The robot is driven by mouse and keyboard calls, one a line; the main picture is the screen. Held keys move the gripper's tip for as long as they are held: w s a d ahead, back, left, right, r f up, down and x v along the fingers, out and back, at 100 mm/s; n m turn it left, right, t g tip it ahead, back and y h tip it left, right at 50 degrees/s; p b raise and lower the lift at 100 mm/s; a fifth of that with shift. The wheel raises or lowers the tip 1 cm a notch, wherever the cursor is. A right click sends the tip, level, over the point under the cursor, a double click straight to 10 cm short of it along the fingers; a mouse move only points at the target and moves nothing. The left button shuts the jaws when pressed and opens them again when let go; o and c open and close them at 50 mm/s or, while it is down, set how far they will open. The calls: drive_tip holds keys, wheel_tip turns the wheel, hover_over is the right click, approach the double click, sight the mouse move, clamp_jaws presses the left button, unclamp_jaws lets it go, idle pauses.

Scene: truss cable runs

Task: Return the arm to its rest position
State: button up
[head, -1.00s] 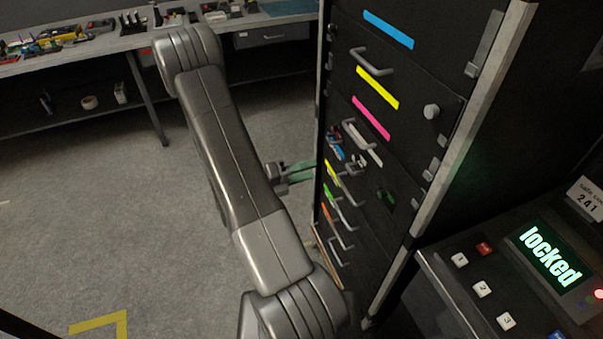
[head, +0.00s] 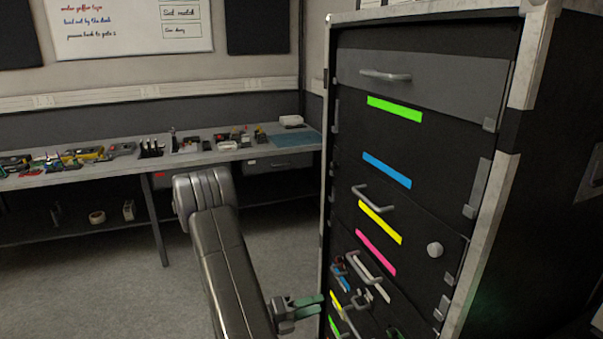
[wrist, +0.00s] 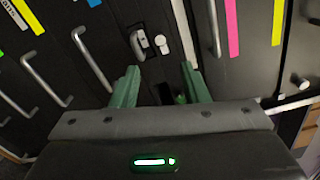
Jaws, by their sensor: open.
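My gripper (head: 304,305) is at the left side of the black drawer cabinet, low in the head view, in front of its drawer fronts. My grey arm reaches up from the bottom of that view and bends at its elbow. In the wrist view, my gripper (wrist: 160,85) has its two green fingers apart, pointing at the cabinet front. No object shows held between them. A small dark slot and a green bit show on the cabinet between the fingers.
The black cabinet (head: 420,145) fills the right, with handles and coloured strips. A drawer handle (wrist: 88,58) is left of the fingers in the wrist view. A workbench (head: 215,153) with tools stands behind. Open grey floor (head: 110,270) lies left of my arm.

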sight(359, 292)
drive_tip(key=p+x, duration=0.1)
drive_tip(key=x, duration=1.1)
drive_tip(key=shift+p, duration=0.3)
drive_tip(key=b+v, duration=0.2)
drive_tip(key=v, duration=1.2)
drive_tip(key=p+x, duration=0.2)
drive_tip(key=x, duration=1.2)
drive_tip(key=shift+d+f+m+b, duration=0.1)
drive_tip(key=shift+f+m+b, duration=0.2)
drive_tip(key=shift+b, duration=0.15)
drive_tip(key=m+b, duration=0.3)
drive_tip(key=m, duration=0.1)
drive_tip(key=m+b, duration=0.4)
drive_tip(key=shift+m, duration=0.4)
drive_tip(key=shift+r+m+b, duration=0.15)
drive_tip(key=shift+m+b, duration=0.5)
drive_tip(key=shift+m, duration=0.2)
drive_tip(key=shift+r+m+b, duration=0.15)
drive_tip(key=shift+m+b, duration=0.5)
drive_tip(key=shift+m, duration=0.2)
